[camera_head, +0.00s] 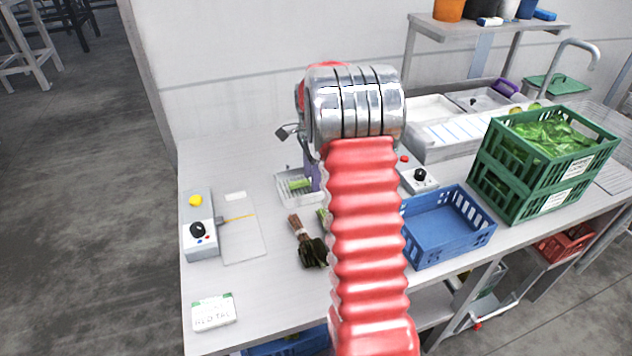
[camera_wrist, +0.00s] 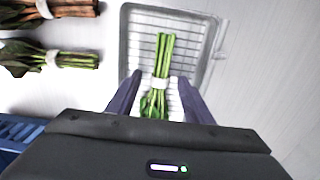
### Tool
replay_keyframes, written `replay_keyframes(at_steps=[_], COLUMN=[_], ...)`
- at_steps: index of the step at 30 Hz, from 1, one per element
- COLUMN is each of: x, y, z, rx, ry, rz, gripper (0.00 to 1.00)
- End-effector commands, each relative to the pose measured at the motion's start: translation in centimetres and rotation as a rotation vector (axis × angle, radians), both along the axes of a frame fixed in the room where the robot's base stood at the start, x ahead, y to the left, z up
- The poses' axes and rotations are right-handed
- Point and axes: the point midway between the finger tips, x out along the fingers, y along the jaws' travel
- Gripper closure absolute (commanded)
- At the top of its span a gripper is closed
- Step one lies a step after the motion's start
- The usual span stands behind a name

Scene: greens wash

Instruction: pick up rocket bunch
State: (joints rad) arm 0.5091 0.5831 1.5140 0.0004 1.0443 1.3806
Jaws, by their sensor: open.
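A green-stemmed bunch (camera_wrist: 164,62) with a white band lies in a shallow wire tray (camera_wrist: 215,35), stems pointing up in the wrist view. My gripper (camera_wrist: 160,82) is open, with one purple finger on each side of the bunch's banded part; I cannot tell if they touch it. The bunch's leafy end is partly hidden by my gripper body. In the head view, the green bunch (camera_head: 300,184) shows in the tray (camera_head: 284,193), beside one purple finger. Two more banded bunches lie outside the tray, a brownish one (camera_head: 297,226) and a dark-leaved one (camera_wrist: 72,60). No label tells which bunch is rocket.
A blue crate (camera_head: 450,255) stands right of my arm, with green crates (camera_head: 498,185) holding leaves beyond it.

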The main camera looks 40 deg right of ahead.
Motion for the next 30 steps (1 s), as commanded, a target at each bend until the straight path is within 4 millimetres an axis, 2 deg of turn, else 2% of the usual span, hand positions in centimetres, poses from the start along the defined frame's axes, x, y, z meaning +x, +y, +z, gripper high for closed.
replay_keyframes(at_steps=[11, 30], x=[0.0, 0.0], y=[0.0, 0.01], z=[0.03, 0.03], rx=[0.0, 0.0], ry=[0.0, 0.0], rz=[0.0, 0.0], gripper=[0.53, 0.98])
